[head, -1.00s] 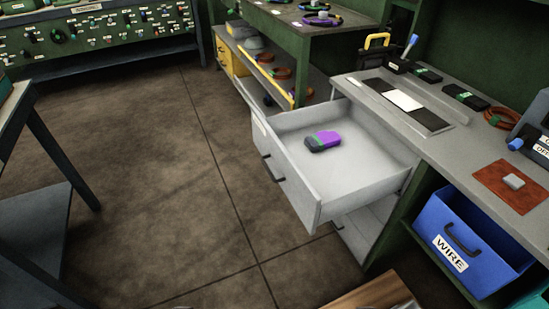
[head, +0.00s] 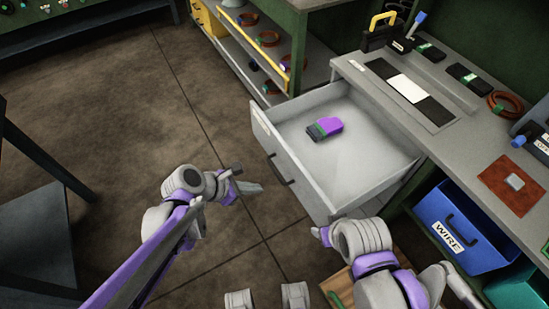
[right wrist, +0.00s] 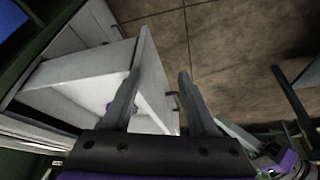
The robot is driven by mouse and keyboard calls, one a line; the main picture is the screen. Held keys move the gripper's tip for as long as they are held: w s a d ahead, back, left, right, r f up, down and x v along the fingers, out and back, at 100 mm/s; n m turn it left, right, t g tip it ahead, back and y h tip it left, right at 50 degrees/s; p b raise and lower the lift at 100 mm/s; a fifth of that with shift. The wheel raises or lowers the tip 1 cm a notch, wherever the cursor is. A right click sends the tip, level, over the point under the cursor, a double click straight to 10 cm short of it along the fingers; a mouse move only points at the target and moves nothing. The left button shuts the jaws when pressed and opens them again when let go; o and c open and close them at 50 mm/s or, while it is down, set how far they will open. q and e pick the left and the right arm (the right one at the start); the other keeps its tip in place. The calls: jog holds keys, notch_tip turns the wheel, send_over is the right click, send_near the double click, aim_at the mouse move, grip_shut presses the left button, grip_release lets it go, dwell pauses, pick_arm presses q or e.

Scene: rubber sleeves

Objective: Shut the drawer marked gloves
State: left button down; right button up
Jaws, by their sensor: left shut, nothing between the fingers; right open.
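The open light-grey drawer (head: 350,166) sticks out from under the workbench in the head view. Its front panel (head: 290,168) has a dark bar handle (head: 282,168) and a small label (head: 262,122) too small to read.
The workbench (head: 405,122) holds black boxes, a cable coil (head: 505,103) and a brown mat (head: 517,183). A blue WIRE bin (head: 462,228) stands below, right of the drawer. A dark table (head: 35,235) is at far left. The floor before the drawer is clear.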

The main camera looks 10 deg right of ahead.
pick_arm(q)
jog(key=b, duration=0.2)
send_near(296, 181)
jog(key=shift+n, duration=0.3)
jog(key=x, duration=0.5)
jog(key=shift+s+a+f, duration=0.25)
jog(key=shift+a+f, duration=0.1)
jog(key=shift+f, duration=0.1)
jog(key=shift+w+d, duration=0.25)
jog(key=shift+d, duration=0.35)
pick_arm(e)
jog(key=shift+f, duration=0.95)
